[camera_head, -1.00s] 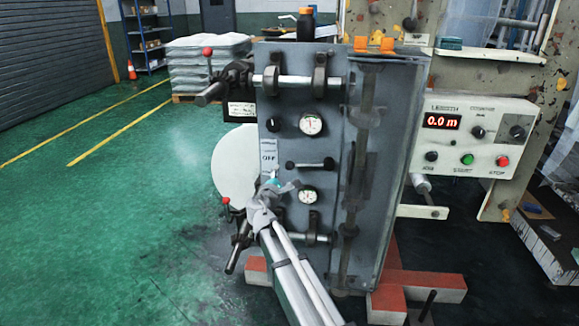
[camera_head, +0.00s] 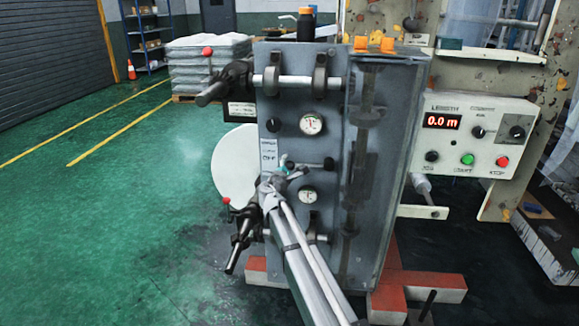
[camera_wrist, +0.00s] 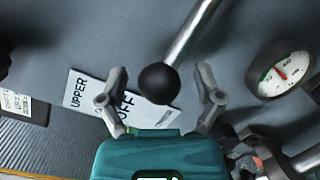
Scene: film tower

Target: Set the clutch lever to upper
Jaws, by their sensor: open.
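The clutch lever is a metal rod with a black ball knob (camera_wrist: 158,84). In the head view the lever (camera_head: 310,165) lies about level on the grey panel, its left end hidden by my gripper. A white label (camera_wrist: 118,103) reading UPPER and OFF, its third word too small to read, lies beside the knob; the knob covers part of the OFF side. My gripper (camera_wrist: 162,75) is open, one finger on each side of the knob, with gaps visible on both sides. It also shows in the head view (camera_head: 284,166) at the panel's left middle.
A round gauge (camera_wrist: 281,73) is close on the right in the wrist view. The upper roller shaft (camera_head: 285,82) and lower handle (camera_head: 240,240) stick out from the panel (camera_head: 330,210). The control box (camera_head: 475,138) is at the right. The green floor (camera_head: 130,215) at left is open.

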